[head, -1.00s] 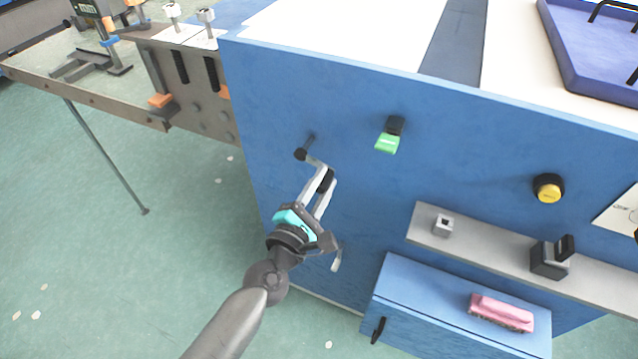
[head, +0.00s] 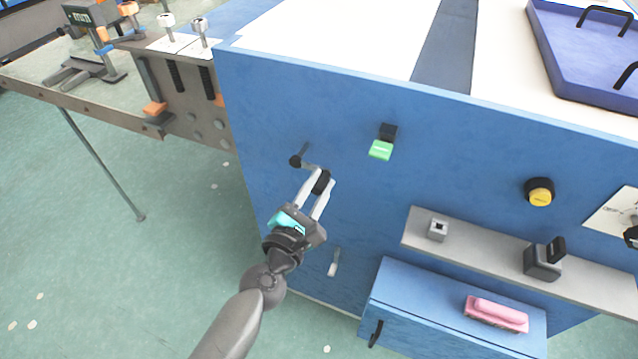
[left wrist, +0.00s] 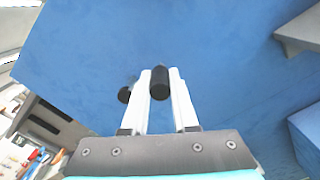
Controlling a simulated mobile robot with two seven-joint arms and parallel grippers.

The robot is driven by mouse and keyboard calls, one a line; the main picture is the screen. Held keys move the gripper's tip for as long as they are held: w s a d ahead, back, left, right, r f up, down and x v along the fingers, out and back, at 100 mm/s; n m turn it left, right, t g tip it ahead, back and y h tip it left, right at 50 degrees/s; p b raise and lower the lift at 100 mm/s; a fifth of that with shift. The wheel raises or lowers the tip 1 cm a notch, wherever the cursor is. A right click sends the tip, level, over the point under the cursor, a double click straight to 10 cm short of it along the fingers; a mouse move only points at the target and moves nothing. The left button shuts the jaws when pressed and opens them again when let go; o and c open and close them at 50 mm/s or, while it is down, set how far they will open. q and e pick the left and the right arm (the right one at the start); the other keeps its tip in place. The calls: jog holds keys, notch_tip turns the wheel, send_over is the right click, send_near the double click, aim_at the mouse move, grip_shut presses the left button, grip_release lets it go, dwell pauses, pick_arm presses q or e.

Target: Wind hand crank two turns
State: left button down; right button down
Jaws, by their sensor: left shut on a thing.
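The hand crank (head: 306,163) is on the blue front panel of the cabinet. Its dark hub, thin arm and black handle show in the head view. My left gripper (head: 322,183) is shut on the crank's black handle (head: 321,181), to the lower right of the hub. In the left wrist view the handle (left wrist: 160,82) sits between the two pale fingers of my gripper (left wrist: 160,85), and the dark hub (left wrist: 124,95) shows to the left. My right gripper is not in view.
A grey shelf (head: 480,248) and a blue drawer box with a pink brush (head: 496,313) lie lower right. A grey lever (head: 334,263) hangs below the gripper.

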pick_arm(q)
jog(key=c, duration=0.7)
grip_release()
jog(key=shift+b+v, duration=1.9)
jog(key=shift+v, duration=5.75)
